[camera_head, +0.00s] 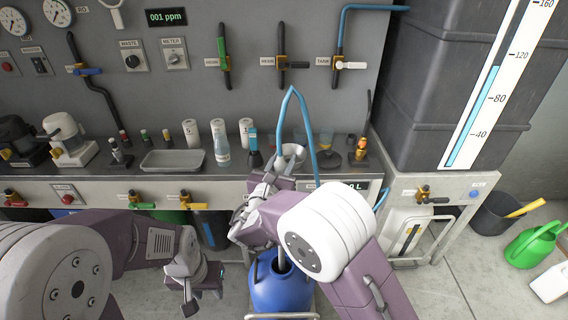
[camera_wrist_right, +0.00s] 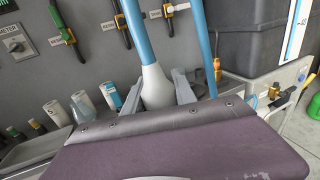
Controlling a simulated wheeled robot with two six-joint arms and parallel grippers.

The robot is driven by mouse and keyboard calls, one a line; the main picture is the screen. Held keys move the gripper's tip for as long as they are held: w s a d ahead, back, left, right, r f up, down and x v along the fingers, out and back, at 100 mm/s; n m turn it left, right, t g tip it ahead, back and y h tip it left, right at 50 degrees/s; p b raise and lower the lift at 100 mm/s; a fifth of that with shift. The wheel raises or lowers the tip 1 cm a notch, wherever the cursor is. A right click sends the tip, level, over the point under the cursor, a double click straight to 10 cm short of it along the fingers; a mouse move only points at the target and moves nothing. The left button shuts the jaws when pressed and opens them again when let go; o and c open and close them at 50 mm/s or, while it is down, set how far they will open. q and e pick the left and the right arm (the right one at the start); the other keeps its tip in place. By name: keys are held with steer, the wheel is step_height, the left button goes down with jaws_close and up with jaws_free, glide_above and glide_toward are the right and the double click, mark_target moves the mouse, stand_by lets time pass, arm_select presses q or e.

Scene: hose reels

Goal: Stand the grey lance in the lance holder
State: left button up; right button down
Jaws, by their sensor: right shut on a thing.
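My right gripper (camera_head: 285,165) is shut on a pale grey, bulb-shaped piece (camera_wrist_right: 156,88), which I take to be the grey lance. A blue hose (camera_wrist_right: 134,28) runs from its top, arches up and comes back down. I cannot tell for certain which thing is the lance holder; a small dark stand with an orange part (camera_head: 361,152) is at the bench's right end. My left gripper (camera_head: 203,293) is open and empty, low in front of the bench.
A blue drum (camera_head: 277,290) with a dark top opening stands on the floor below my right arm. On the bench are a steel tray (camera_head: 172,161), bottles and white cylinders. Valves line the wall panel. A green watering can (camera_head: 535,245) is on the right.

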step_height(320, 180, up, 6)
steer(key=p, duration=0.3)
steer(key=shift+r+p, duration=0.15)
steer(key=shift+p, duration=0.25)
